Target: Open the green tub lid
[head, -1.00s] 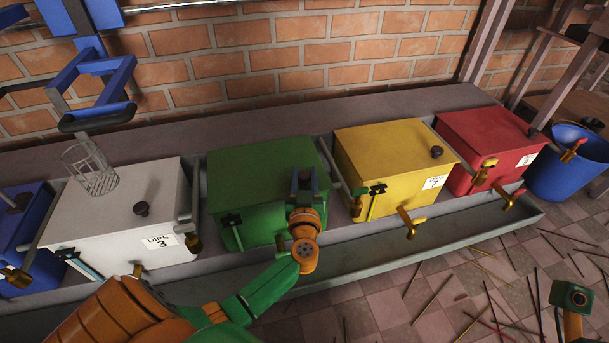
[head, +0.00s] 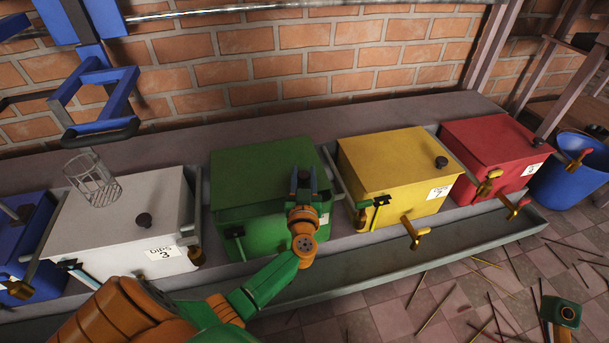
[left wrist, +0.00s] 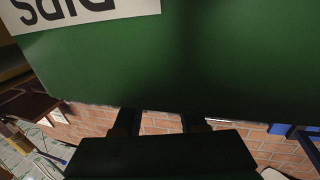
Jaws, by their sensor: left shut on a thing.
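The green tub (head: 275,233) stands in the row between the white and yellow tubs. Its green lid (head: 258,172) lies over the top, hinge side toward the wall; whether its front edge is slightly raised is hard to tell. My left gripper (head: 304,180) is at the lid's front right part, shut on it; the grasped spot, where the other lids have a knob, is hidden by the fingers. In the left wrist view, the tub's green front (left wrist: 190,50) with a white label fills the top, and the fingers (left wrist: 160,122) reach past its edge.
A white tub (head: 110,220) stands left, with a wire basket (head: 92,180) above it. Yellow (head: 385,160) and red (head: 495,150) tubs stand right. Taps and handles stick out in front. A brick wall is behind; incense sticks litter the floor.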

